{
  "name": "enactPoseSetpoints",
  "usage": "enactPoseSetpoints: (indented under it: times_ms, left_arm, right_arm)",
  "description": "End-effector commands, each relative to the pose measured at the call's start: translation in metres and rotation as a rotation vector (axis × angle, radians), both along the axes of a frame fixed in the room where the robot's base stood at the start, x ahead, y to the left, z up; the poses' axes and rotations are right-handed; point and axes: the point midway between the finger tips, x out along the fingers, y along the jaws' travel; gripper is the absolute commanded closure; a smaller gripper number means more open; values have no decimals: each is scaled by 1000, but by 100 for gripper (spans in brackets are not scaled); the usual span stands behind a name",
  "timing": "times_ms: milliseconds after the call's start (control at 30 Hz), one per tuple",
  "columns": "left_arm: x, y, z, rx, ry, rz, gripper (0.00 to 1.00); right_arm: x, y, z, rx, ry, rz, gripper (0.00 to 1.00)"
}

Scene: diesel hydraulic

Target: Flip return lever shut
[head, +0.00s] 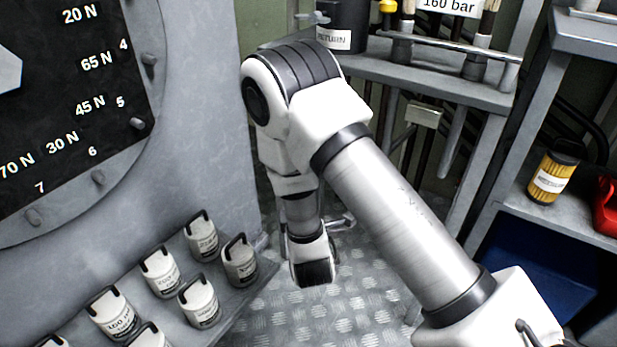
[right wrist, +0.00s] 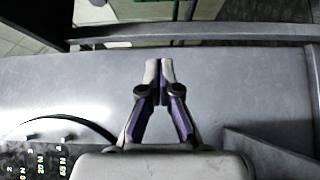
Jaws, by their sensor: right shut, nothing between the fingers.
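A dark cylindrical housing (head: 343,22) with a white label reading RETURN (head: 334,39) stands at the top centre of the head view, behind my right arm. A small grey handle (head: 312,18) shows at its left side; its full shape and position are hard to tell. My right gripper (right wrist: 160,78) is shut and empty in the right wrist view, its fingertips together in front of a plain grey surface. In the head view my right arm's raised elbow is just below the RETURN label, and its wrist hangs down over the floor. My left gripper is not in view.
A large grey panel with a black force dial (head: 70,110) fills the left. Several labelled weights (head: 203,302) stand on a ledge below it. A grey bench (head: 440,80) with a metal rail is at the top. A yellow filter (head: 551,178) sits on the right shelf. Checker-plate floor (head: 350,300) is open.

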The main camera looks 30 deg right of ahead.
Motion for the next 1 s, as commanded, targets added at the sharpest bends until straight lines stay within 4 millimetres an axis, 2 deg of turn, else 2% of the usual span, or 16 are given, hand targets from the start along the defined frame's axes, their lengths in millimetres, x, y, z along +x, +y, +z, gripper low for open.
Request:
enactPoseSetpoints:
  times_ms: [200, 333, 767, 900, 1000]
  left_arm:
    - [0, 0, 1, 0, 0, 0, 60]
    - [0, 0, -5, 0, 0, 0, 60]
    - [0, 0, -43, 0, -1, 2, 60]
    - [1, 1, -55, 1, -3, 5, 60]
    - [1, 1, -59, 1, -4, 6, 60]
  right_arm:
    - [1, -1, 1, 4, 1, 0, 100]
    - [11, -6, -2, 7, 0, -1, 100]
    - [92, -45, -4, 6, -3, -1, 100]
    - [72, -63, -5, 9, 3, -3, 100]
    - [65, -69, -2, 7, 2, -1, 100]
